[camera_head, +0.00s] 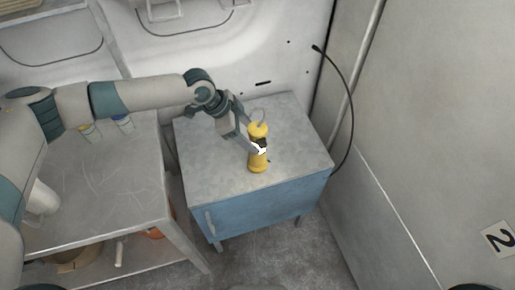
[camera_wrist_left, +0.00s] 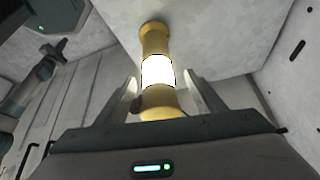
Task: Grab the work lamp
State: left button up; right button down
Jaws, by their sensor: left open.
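The work lamp (camera_head: 258,163) is a yellow cylinder with a lit white band and a wire hook on top. It stands upright on the grey top of the blue cabinet (camera_head: 240,212). My left gripper (camera_head: 256,144) reaches it from the left in the head view and partly hides its middle. In the left wrist view the lamp (camera_wrist_left: 156,45) lies between the two open fingers of the left gripper (camera_wrist_left: 160,95), one on each side. Whether either finger touches it I cannot tell. My right gripper is not in view.
A grey metal table (camera_head: 95,190) stands left of the cabinet, with small yellow and blue items at its back and a lower shelf. A black cable (camera_head: 350,100) hangs from the wall at right. The cabinet top around the lamp is clear.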

aim_at(256, 143)
pick_arm(q)
jog(key=shift+d+f, duration=0.1)
jog(key=shift+f, duration=0.05)
jog(key=shift+d+f+p, duration=0.2)
jog(key=shift+f+p, duration=0.15)
jog(key=shift+p, duration=0.15)
jog(key=p+x, duration=0.1)
jog(key=x, duration=0.2)
jog(key=shift+s+a+p, duration=0.1)
jog(key=shift+s+p, duration=0.15)
jog(key=shift+p, duration=0.1)
jog(key=shift+x, duration=0.8)
jog(key=shift+a, duration=0.15)
jog(key=shift+w, duration=0.1)
grip_shut()
jog(key=shift+r, duration=0.15)
